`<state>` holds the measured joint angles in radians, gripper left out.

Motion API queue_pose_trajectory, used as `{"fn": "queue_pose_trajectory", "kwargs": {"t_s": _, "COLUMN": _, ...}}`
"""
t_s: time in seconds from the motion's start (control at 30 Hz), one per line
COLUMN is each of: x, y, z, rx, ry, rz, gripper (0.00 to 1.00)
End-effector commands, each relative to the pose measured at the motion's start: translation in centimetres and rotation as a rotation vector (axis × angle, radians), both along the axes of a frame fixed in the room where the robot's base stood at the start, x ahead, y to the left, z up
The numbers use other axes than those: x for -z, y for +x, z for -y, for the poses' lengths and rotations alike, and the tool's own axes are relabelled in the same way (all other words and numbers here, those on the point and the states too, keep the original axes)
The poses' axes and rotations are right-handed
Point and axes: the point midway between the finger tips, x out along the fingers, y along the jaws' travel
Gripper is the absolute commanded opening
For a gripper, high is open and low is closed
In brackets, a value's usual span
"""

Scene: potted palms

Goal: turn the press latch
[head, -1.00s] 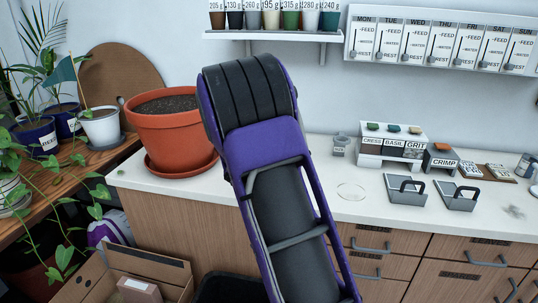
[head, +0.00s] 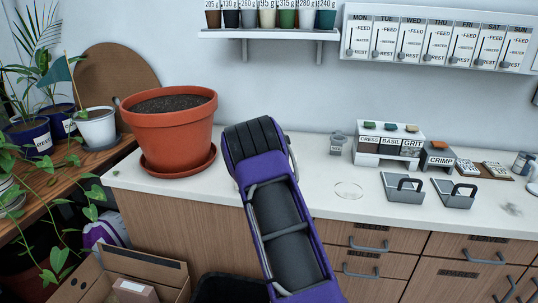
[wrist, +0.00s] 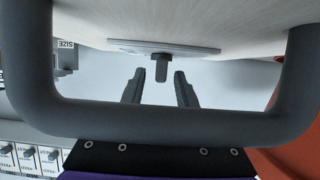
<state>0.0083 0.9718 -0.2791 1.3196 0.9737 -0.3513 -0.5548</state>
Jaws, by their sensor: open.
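In the wrist view, a short dark peg (wrist: 162,66) stands out from a flat grey plate (wrist: 130,46) on a pale surface. It may be the press latch, but no label on it can be read. My gripper (wrist: 159,76) is open, with one dark finger on each side of the peg and a gap to each. Whether the fingertips are level with the peg in depth is unclear. In the head view, my arm hides the fingers, the peg and the plate.
A terracotta pot (head: 170,135) stands left of my arm on the white counter (head: 318,195). A grey cup (head: 337,145), a seed stand (head: 385,158), a CRIMP box (head: 438,158) and grey trays (head: 403,190) are to the right. A shelf (head: 270,34) hangs above.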

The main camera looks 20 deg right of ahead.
Motion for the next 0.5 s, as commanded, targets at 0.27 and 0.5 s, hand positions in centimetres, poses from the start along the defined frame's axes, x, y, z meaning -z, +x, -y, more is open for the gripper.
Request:
{"fn": "queue_pose_trajectory", "kwargs": {"t_s": 0.27, "x": 0.05, "y": 0.06, "z": 0.05, "rx": 0.0, "ry": 0.0, "rz": 0.0, "gripper": 0.45}}
{"fn": "queue_pose_trajectory", "kwargs": {"t_s": 0.5, "x": 0.04, "y": 0.05, "z": 0.03, "rx": 0.0, "ry": 0.0, "rz": 0.0, "gripper": 0.02}}
